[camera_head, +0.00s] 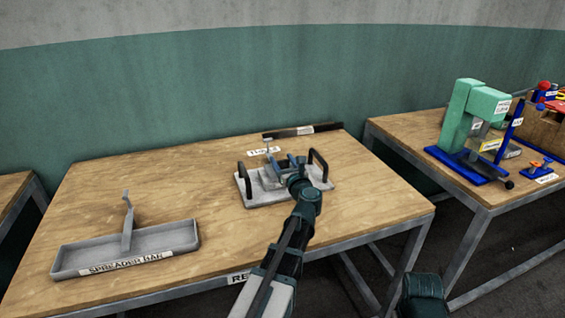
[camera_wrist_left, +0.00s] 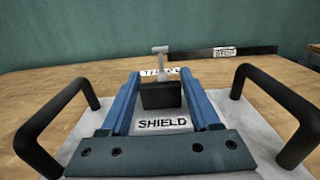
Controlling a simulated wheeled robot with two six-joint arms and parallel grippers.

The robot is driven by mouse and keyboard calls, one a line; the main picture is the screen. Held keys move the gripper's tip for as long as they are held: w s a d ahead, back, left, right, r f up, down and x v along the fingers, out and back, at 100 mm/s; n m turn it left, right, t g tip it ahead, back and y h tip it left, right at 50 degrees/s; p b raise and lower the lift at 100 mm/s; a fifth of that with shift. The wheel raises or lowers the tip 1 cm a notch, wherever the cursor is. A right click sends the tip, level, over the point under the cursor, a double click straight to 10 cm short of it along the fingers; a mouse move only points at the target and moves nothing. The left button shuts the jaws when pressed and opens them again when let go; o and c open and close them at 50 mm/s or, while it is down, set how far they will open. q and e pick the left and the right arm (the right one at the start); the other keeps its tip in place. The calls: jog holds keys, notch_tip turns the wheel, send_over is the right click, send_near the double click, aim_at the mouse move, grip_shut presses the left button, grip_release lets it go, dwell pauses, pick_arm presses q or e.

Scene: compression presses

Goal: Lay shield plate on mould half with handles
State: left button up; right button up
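The mould half with handles (camera_head: 284,197) is a pale grey slab with two upright black handles near the middle of the table; it also shows in the left wrist view (camera_wrist_left: 240,112). The shield plate (camera_wrist_left: 162,124), labelled SHIELD, is over the slab between the handles. Its dark upright grip block (camera_wrist_left: 161,95) fills the gap between the blue fingers of my left gripper (camera_wrist_left: 162,90). That gripper, also in the head view (camera_head: 284,163), appears shut on the block. Whether the plate touches the slab is hidden. My right gripper is out of view.
A grey spreader-bar tray (camera_head: 180,238) with an upright post stands at the left. Behind the mould are a small T-shaped tool (camera_head: 268,144) and a dark labelled bar (camera_head: 290,131). A second table at the right holds a green press (camera_head: 458,115). The table's middle left is clear.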

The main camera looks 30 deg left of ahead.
pick_arm(q)
jog(key=o, duration=0.3)
jog(key=shift+o, duration=0.2)
jog(key=shift+r, duration=0.3)
jog(key=v, duration=1.2)
jog(key=shift+f, duration=0.15)
